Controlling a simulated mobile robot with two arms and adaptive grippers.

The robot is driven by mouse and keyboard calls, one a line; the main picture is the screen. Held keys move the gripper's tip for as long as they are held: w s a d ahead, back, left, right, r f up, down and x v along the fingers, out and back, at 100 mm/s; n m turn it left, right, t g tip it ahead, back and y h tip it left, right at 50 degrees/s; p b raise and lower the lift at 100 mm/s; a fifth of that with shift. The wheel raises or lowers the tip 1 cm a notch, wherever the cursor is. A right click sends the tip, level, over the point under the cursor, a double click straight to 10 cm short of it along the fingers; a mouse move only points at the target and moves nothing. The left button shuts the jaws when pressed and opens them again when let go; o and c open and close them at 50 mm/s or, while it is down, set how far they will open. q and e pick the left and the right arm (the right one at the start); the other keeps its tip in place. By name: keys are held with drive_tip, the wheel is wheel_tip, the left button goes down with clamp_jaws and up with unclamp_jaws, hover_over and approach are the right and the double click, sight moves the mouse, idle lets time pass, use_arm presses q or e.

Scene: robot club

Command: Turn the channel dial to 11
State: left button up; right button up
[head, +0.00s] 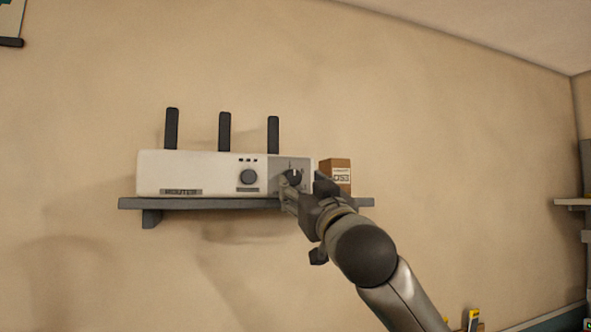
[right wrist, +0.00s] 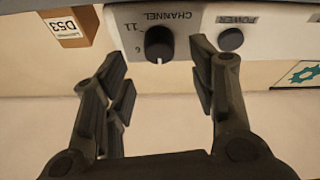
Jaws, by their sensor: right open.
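The channel dial (head: 291,178) is a round black knob on the grey panel at the right end of the white router (head: 213,172). In the right wrist view, which is upside down, the dial (right wrist: 159,42) has a white pointer mark at the bottom of its face, away from the CHANNEL label. The numbers 11 and 6 show to its left, and the pointer is at neither. My right gripper (right wrist: 160,78) is open and empty, its fingers spread below the dial in that view, apart from it. In the head view the right gripper (head: 305,188) partly covers the panel. My left gripper is not in view.
The router sits on a dark wall shelf (head: 225,204) with three black antennas. A round power button (head: 248,177) is left of the dial. A brown box (head: 341,174) labelled D53 stands close right of the router.

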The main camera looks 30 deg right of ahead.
sight(294, 179)
drive_tip(key=p+x, duration=0.1)
drive_tip(key=x, duration=0.2)
drive_tip(key=shift+w+d+r+p, duration=0.1)
drive_tip(key=shift+w+r+p, duration=0.2)
drive_tip(key=shift+p, duration=0.1)
drive_tip(key=shift+w, duration=0.5)
drive_tip(key=shift+d, duration=0.1)
